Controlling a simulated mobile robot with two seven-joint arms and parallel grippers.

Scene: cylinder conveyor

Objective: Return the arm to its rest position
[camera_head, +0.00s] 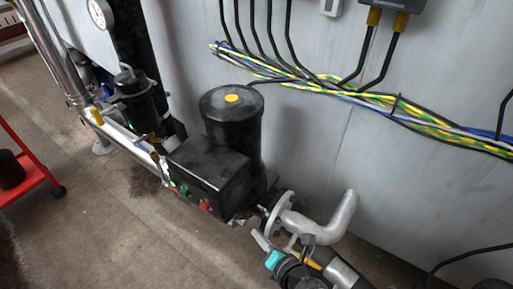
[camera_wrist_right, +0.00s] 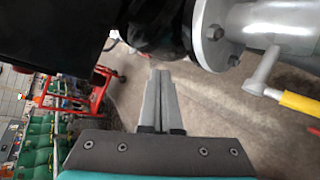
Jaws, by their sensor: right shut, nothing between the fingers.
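My right gripper (camera_head: 258,236) is low in the head view, just left of the grey elbow pipe and in front of the black motor unit. Its teal and dark wrist (camera_head: 276,262) reaches up from the bottom edge. In the right wrist view the two grey fingers (camera_wrist_right: 160,74) are together with nothing between them, above the floor. The black motor unit (camera_head: 211,171), with a green and a red button on its box, stands beyond the gripper. My left arm and gripper are not in view.
The grey flanged pipe (camera_head: 340,224) is close to my right gripper; its flange (camera_wrist_right: 213,34) and a yellow-handled lever (camera_wrist_right: 298,103) show at the right in the wrist view. A red cart (camera_head: 30,168) stands at far left. Floor at lower left is clear.

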